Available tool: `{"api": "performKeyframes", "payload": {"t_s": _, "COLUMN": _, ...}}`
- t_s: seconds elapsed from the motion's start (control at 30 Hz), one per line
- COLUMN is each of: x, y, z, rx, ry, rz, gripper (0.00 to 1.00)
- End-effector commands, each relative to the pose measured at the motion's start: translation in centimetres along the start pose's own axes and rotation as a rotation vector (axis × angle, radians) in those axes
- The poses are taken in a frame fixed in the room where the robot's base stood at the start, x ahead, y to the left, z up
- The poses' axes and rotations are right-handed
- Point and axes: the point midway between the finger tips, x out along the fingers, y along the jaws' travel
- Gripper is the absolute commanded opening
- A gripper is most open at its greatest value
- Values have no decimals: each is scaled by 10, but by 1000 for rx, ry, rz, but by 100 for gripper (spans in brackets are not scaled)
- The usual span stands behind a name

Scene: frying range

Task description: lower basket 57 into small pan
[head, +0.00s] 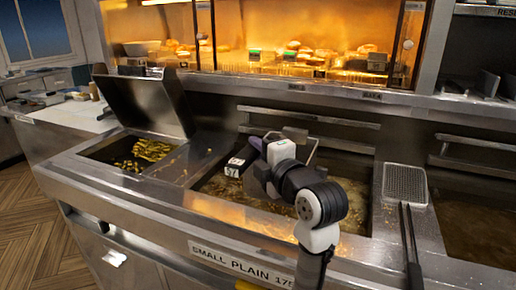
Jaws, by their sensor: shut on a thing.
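The small pan (215,208) is the middle vat of hot brown oil, above a front label reading "SMALL PLAIN 175". Basket 57 shows mainly by its black and white number tag (236,166), over the left part of this pan. My gripper (260,151) is over the pan, just right of the tag, shut on the basket's handle. My wrist and forearm hide the jaws' contact and most of the basket. I cannot tell whether the basket's bottom touches the oil.
A bay with golden fried food (150,150) lies left, beside a raised steel lid (150,100). A perforated basket or skimmer (405,184) with long dark handles lies right of the pan. Another oil vat (470,215) is far right. A lit food cabinet (290,40) stands behind.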

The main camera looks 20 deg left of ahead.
Motion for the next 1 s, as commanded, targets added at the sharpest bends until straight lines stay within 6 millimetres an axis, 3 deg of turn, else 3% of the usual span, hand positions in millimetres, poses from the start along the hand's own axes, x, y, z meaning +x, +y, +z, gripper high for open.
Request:
{"api": "performKeyframes", "payload": {"t_s": 0.03, "x": 0, "y": -12, "z": 0, "rx": -2, "ry": -1, "rz": 2, "gripper": 0}}
{"api": "performKeyframes", "payload": {"t_s": 1.0, "x": 0, "y": -128, "z": 0, "rx": -2, "ry": 0, "rz": 2, "gripper": 0}}
